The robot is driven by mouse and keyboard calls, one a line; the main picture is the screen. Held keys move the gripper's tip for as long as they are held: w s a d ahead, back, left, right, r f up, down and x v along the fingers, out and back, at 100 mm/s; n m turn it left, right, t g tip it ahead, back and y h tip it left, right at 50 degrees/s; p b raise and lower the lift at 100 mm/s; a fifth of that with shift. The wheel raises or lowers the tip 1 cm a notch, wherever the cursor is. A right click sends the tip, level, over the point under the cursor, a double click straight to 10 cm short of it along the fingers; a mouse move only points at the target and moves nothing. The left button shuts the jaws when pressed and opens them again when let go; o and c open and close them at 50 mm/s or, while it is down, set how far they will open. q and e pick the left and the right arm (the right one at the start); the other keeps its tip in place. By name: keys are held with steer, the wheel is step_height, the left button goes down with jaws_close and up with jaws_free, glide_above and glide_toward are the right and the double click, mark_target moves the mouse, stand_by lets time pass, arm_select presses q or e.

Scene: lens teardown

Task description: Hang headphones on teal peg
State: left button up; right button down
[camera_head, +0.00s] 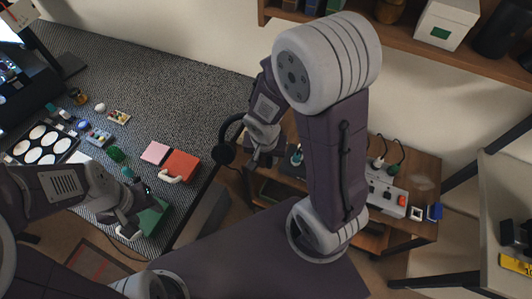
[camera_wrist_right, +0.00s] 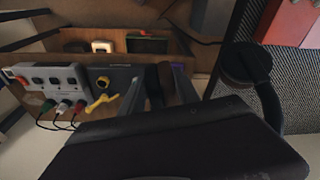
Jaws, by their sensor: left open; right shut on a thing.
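The black headphones show in the head view (camera_head: 224,153) with one round ear cup hanging at the left of my right gripper. In the right wrist view the ear cup (camera_wrist_right: 245,64) and a curved part of the band are at the right. My right gripper (camera_head: 262,155) is shut on the headphones; its fingers (camera_wrist_right: 165,88) show in the wrist view with a dark piece between them. A small teal thing (camera_head: 296,157) stands just right of this gripper, partly hidden; I cannot tell if it is the teal peg. My left gripper (camera_head: 132,222) is open, low at the left.
A wooden side table (camera_head: 418,170) carries a white power strip (camera_head: 383,192) with plugs and cables. The grey desk mat (camera_head: 170,95) holds a red box (camera_head: 181,165), a pink block (camera_head: 155,152) and several small parts. A shelf is above; another table is at the right.

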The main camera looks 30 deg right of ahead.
steer(key=shift+w+d+r, duration=0.1)
steer(key=shift+w+r, duration=0.05)
steer(key=shift+r, duration=0.1)
steer(key=shift+w+d+p, duration=0.3)
steer(key=shift+d, duration=0.05)
steer(key=w+d+f+p, duration=0.2)
steer(key=w+d+p, duration=0.2)
steer(key=w+d, duration=0.3)
steer(key=shift+d+f+p, duration=0.25)
steer(key=shift+d+p, duration=0.1)
steer(key=shift+d, duration=0.3)
stand_by(0.9)
steer(key=c, duration=0.8)
jaws_free()
